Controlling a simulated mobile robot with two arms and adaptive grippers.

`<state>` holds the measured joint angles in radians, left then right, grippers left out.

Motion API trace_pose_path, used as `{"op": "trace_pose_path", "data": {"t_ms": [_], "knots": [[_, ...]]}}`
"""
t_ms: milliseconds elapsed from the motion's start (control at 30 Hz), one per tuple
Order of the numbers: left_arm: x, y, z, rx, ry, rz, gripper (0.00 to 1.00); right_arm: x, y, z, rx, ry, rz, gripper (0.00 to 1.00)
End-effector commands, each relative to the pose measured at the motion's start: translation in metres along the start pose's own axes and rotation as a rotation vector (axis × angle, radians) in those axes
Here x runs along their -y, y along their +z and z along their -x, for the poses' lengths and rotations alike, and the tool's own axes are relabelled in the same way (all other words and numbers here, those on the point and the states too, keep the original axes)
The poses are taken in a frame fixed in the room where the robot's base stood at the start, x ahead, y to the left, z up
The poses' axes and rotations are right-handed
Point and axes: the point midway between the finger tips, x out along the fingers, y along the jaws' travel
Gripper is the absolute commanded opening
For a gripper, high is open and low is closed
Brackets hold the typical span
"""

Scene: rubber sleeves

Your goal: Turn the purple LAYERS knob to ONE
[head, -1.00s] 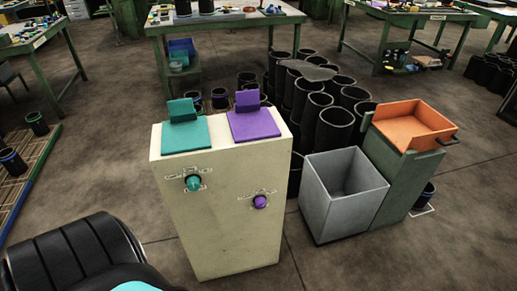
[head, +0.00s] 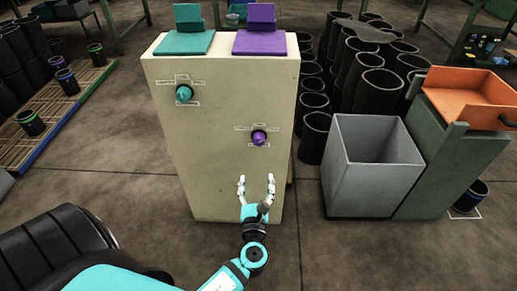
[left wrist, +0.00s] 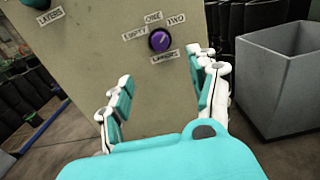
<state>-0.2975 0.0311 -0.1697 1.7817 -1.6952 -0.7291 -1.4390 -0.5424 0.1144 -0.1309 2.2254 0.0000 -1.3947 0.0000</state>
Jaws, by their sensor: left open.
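The purple LAYERS knob (head: 259,138) is on the front of a cream cabinet (head: 215,170), on its right side. In the left wrist view the knob (left wrist: 160,40) has labels EMPTY, ONE and TWO above it and LAYERS below. A pale mark on its face seems to slant toward the upper right, on the TWO side; its exact setting is hard to tell. My left gripper (head: 256,181) is open and empty, below the knob in the head view and apart from it. The knob shows beyond and between its fingers (left wrist: 163,75). My right gripper is not in view.
A teal knob (head: 183,93) is higher on the left of the same cabinet front. A grey open bin (head: 372,185) and a green stand with an orange tray (head: 470,95) stand to the right. Black sleeves stand behind. The floor before the cabinet is clear.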

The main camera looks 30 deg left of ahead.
Motion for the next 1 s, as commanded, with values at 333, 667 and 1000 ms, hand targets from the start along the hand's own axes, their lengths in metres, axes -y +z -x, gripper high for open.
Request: {"op": "trace_pose_path", "data": {"t_ms": [333,667,1000], "knots": [[0.0,0.0,-0.075,0.001,0.0,0.003,0.6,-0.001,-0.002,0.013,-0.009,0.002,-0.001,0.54],[0.0,-0.002,-0.138,-0.002,0.0,0.003,0.6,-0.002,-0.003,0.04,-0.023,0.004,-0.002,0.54],[0.0,-0.002,-0.158,-0.004,-0.001,0.004,0.6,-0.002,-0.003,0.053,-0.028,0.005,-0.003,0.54]]}}
